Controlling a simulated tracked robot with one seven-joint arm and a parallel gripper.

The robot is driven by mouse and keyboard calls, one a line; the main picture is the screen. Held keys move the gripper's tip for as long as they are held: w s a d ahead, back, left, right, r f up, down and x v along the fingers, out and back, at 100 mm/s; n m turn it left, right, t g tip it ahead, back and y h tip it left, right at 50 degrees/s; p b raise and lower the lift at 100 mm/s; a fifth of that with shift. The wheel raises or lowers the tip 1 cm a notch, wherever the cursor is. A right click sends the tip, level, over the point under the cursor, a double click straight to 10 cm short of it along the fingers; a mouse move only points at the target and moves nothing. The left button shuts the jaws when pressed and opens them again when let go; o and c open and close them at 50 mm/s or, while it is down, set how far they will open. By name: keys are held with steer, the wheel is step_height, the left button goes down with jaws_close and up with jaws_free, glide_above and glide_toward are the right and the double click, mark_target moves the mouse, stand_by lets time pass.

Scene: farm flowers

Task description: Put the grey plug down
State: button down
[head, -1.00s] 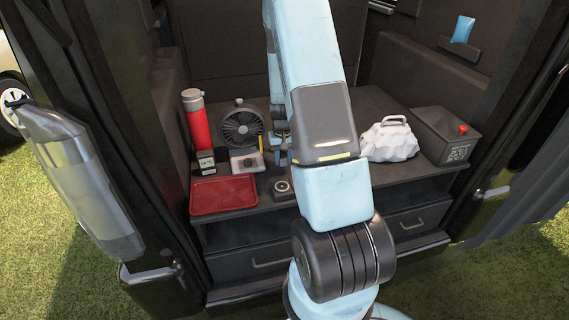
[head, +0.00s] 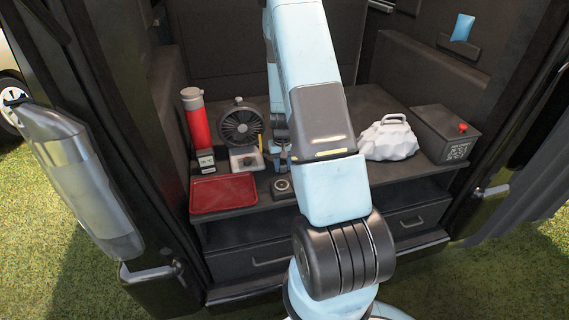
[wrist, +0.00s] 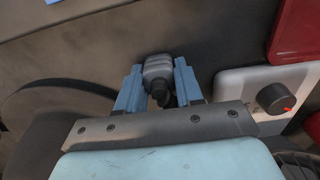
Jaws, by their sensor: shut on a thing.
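The grey plug (wrist: 158,70) is between the two blue fingers of my gripper (wrist: 158,84) in the wrist view. The gripper is shut on it. Behind the plug is a dark surface; I cannot tell whether the plug touches it. In the head view my gripper (head: 277,158) is low over the dark worktop (head: 345,180), partly covered by my arm. I cannot make out the plug there.
A box with a dial (head: 245,160) and a fan (head: 240,124) are left of my gripper. The red tray (head: 223,194), red flask (head: 196,120) and a small dark device (head: 281,187) are nearby. A white bag (head: 389,140) and dark box (head: 444,134) stand right. Worktop before the bag looks clear.

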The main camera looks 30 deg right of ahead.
steer(key=c, duration=0.7)
jaws_free()
steer(key=shift+r, duration=0.1)
step_height(320, 180, up, 13)
steer(key=s+a+r+n+t, duration=0.1)
steer(key=s+a+r, duration=0.3)
steer(key=r, duration=0.6)
steer(key=s+a+r+n+t, duration=0.1)
steer(key=s+a+r+t, duration=0.15)
steer(key=a+r, duration=0.55)
steer(key=s+a+r+t, duration=0.1)
steer(key=s+a+r, duration=0.2)
steer(key=s+r, duration=0.3)
steer(key=s+a+r+n+t, duration=0.1)
steer(key=s+a+r, duration=0.2)
steer(key=s+r, duration=0.4)
steer(key=s, duration=0.6)
steer(key=shift+s, duration=0.2)
